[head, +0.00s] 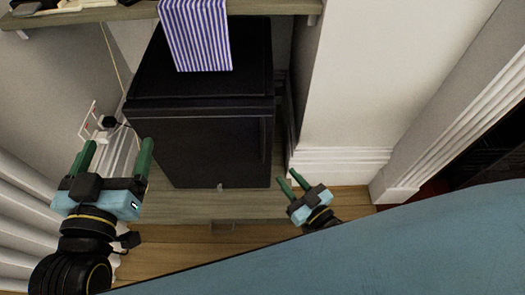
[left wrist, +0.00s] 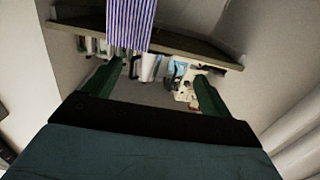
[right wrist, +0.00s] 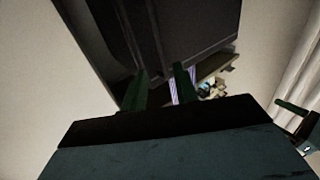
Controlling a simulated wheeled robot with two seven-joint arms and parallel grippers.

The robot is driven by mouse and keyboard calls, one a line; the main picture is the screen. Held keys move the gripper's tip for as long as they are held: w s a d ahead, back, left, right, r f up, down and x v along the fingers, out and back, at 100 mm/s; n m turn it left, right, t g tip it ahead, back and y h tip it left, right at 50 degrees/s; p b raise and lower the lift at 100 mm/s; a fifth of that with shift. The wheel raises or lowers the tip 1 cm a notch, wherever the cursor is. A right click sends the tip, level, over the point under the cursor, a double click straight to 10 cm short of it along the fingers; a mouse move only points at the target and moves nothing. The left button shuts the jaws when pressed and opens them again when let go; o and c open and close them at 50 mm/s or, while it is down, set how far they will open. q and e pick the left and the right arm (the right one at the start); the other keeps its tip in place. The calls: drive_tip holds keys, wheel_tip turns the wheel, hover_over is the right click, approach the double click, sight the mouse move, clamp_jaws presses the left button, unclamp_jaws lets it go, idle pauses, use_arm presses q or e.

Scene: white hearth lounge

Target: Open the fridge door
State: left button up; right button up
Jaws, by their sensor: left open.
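The fridge (head: 215,145) is a small black box on a low wooden board, below a shelf in the head view. Its door looks shut. My left gripper (head: 119,145) is open and empty, to the left of the fridge's front. My right gripper (head: 286,176) has its fingers apart, with nothing seen between them, just right of the fridge's front lower right corner. In the right wrist view the dark fridge (right wrist: 195,30) fills the top, beyond the fingers (right wrist: 158,80). I cannot tell whether they touch it.
A wall socket with a plug (head: 104,124) is at left. A white wall (head: 350,80) stands close on the right. A blue surface (head: 350,245) crosses the front.

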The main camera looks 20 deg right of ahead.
use_arm(q)
drive_tip(key=s+r+t+h+b, duration=0.2)
drive_tip(key=s+r+t+b, duration=0.1)
drive_tip(key=r+t, duration=0.6)
drive_tip(key=shift+s+d+r+h+b, duration=0.15)
drive_tip(key=shift+s+r+h+b, duration=0.25)
drive_tip(key=shift+r+b, duration=0.25)
use_arm(e)
hover_over(262, 160)
drive_tip(key=shift+w+d, duration=0.15)
drive_tip(key=shift+w, duration=0.15)
use_arm(q)
drive_tip(key=shift+f, duration=0.1)
use_arm(e)
clamp_jaws()
